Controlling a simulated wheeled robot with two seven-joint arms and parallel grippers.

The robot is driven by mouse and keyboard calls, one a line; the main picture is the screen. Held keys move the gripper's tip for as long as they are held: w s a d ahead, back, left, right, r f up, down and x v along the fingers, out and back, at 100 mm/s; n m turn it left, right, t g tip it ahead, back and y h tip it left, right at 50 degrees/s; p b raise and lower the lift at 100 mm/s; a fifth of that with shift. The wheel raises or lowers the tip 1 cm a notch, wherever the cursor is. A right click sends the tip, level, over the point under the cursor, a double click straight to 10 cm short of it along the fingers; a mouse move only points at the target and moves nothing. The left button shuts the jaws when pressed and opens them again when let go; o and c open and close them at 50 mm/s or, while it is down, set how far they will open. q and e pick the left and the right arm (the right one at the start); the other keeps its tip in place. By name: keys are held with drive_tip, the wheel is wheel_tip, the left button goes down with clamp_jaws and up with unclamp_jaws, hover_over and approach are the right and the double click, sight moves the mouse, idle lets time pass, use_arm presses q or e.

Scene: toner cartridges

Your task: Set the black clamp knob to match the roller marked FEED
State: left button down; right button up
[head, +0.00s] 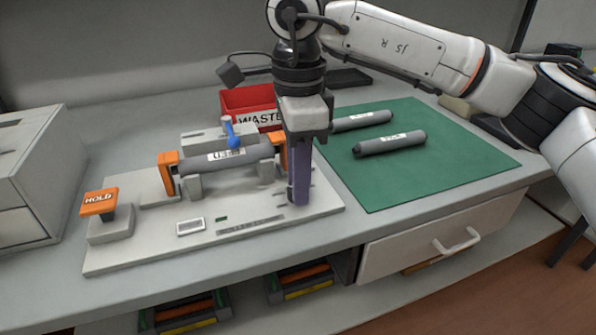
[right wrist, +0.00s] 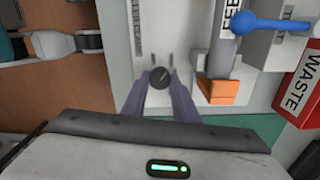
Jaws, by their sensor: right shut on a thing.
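The black clamp knob (right wrist: 160,77) sits between the fingertips of my right gripper (right wrist: 161,88) in the right wrist view. The fingers are shut on it. In the head view my right gripper (head: 299,195) points straight down at the right end of the grey fixture (head: 150,252) and hides the knob. Pale marks sit beside the knob; its setting is too small to read. A dark grey roller (head: 205,163) with a white label lies in the fixture between orange end blocks. Its label looks upside down in the head view and partly reads FEE in the right wrist view (right wrist: 232,8).
Two labelled dark rollers (head: 390,143) lie on the green mat (head: 440,175). A red WASTE bin (head: 237,101) stands behind the fixture. A blue-knobbed lever (head: 231,135) rises over the roller. An orange HOLD button (head: 99,201) is at left.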

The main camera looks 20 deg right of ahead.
drive_tip(key=m+p, duration=0.1)
drive_tip(key=m, duration=0.4)
drive_tip(key=shift+m, duration=0.4)
drive_tip(key=m, duration=0.3)
use_arm(q)
drive_tip(key=shift+a+r, duration=0.1)
drive_tip(key=shift+r, duration=0.2)
use_arm(e)
drive_tip(key=shift+m, duration=1)
drive_tip(key=o, duration=1.1)
drive_tip(key=shift+c, duration=0.2)
use_arm(q)
drive_tip(key=shift+a+r+p, duration=0.15)
drive_tip(key=shift+r+p, duration=0.15)
drive_tip(key=shift+p, duration=0.8)
use_arm(e)
wheel_tip(320, 180, up, 10)
drive_tip(key=shift+r, duration=0.15)
